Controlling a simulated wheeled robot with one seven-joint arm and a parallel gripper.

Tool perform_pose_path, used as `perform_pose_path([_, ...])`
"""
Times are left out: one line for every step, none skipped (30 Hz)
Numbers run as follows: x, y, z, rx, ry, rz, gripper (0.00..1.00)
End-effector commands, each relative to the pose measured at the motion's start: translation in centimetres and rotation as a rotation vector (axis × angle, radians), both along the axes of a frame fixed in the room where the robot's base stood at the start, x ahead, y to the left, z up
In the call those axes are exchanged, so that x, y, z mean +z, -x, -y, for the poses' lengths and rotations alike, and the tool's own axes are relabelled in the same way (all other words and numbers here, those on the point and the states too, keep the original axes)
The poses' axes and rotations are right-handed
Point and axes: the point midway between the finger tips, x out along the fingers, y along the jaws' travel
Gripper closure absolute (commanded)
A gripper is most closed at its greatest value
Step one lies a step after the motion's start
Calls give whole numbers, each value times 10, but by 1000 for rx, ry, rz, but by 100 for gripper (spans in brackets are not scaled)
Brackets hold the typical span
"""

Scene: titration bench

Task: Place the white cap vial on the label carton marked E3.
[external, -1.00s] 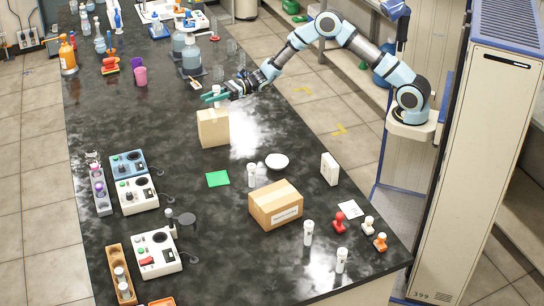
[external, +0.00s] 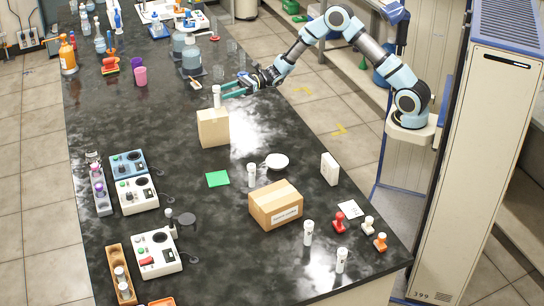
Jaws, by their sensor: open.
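A white vial (external: 217,97) stands upright on top of a tall tan carton (external: 213,129) near the middle of the bench. No E3 marking can be read on the side of the carton that I see. My gripper (external: 229,91) is open, with its green fingers just right of the vial and pointing left at it. The fingers are close to the vial; whether they touch it cannot be told. The vial stands without being gripped.
A white bowl (external: 277,161), another white-capped vial (external: 251,175) and a taped box (external: 276,206) stand nearer on the bench. Two more vials (external: 308,233) (external: 341,260) are at the front right. Wash bottles and beakers stand farther back. Bench left of the carton is clear.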

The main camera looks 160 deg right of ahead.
Motion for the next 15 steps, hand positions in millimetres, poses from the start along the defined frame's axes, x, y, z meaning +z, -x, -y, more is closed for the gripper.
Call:
perform_pose_path([-3,10,-6,-2,0,-1,38])
perform_pose_path([-2,15,-9,-2,1,-1,38])
perform_pose_path([-2,21,-13,-3,1,-1,38])
perform_pose_path([-3,25,-16,-2,-1,-1,38])
perform_pose_path([-2,29,-18,-2,1,-1,38])
perform_pose_path([-2,33,-22,-1,1,-1,38])
perform_pose_path([-1,36,-24,-1,1,-1,38])
perform_pose_path([-1,38,-25,0,1,-1,38])
perform_pose_path([-1,41,-27,0,0,0,38])
perform_pose_path([-1,43,-28,0,0,0,38])
perform_pose_path([-1,44,-29,-1,-1,1,38])
perform_pose_path([-1,45,-30,-1,-1,1,38])
perform_pose_path([0,46,-31,0,-1,1,38])
perform_pose_path([0,46,-31,0,-1,1,38])
perform_pose_path([0,46,-31,0,0,0,38])
